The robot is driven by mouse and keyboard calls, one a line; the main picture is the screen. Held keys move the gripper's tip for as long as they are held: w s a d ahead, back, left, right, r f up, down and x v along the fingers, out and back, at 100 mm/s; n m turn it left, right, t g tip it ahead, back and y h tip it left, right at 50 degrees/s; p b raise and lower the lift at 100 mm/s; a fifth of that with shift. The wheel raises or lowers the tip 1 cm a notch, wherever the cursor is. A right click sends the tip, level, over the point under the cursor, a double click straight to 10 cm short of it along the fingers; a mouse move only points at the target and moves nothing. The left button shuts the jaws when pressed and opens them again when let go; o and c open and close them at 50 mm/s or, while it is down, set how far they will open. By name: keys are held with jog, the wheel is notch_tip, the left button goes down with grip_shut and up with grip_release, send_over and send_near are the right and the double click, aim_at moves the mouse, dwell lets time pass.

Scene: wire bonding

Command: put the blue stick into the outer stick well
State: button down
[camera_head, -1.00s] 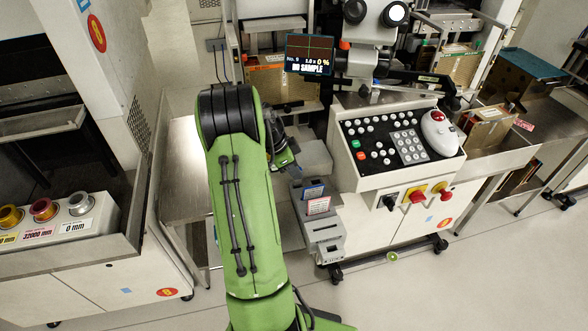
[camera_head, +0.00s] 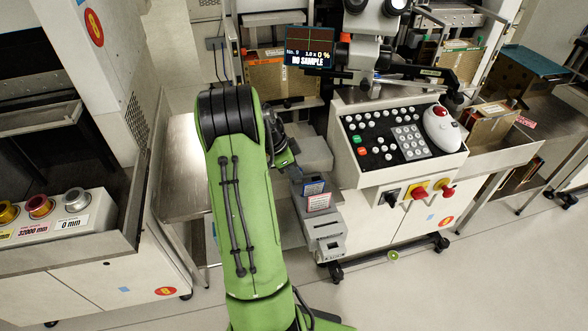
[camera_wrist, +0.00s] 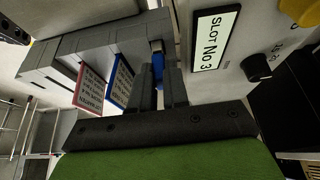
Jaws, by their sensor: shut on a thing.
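The blue stick (camera_wrist: 158,70) is between the fingers of my gripper (camera_wrist: 160,88) in the wrist view. My gripper is shut on it. The far end of the stick is close to the near end of a grey stepped holder (camera_wrist: 95,48); I cannot tell whether it is inside a well. The holder carries a blue-framed label and a red-framed label. In the head view the holder (camera_head: 326,238) stands left of the control console. There my gripper (camera_head: 292,168) is mostly hidden behind my green arm, near the holder's blue-labelled end, and the stick cannot be made out.
The control console (camera_head: 400,140) with buttons and knobs stands right of the holder. A "SLOT No 3" label (camera_wrist: 215,38) on a pale panel is close right of my gripper. A metal table (camera_head: 185,190) lies left of my arm. Floor is clear at the lower right.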

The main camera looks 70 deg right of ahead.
jog(key=shift+f+b, duration=0.8)
jog(key=shift+f, duration=0.1)
jog(key=c, duration=1)
grip_release()
jog(key=shift+c, duration=0.2)
jog(key=shift+r, duration=0.1)
jog(key=shift+w+r, duration=0.1)
jog(key=shift+r, duration=0.15)
jog(key=p+v, duration=0.5)
jog(key=v, duration=1)
jog(key=shift+a, duration=0.25)
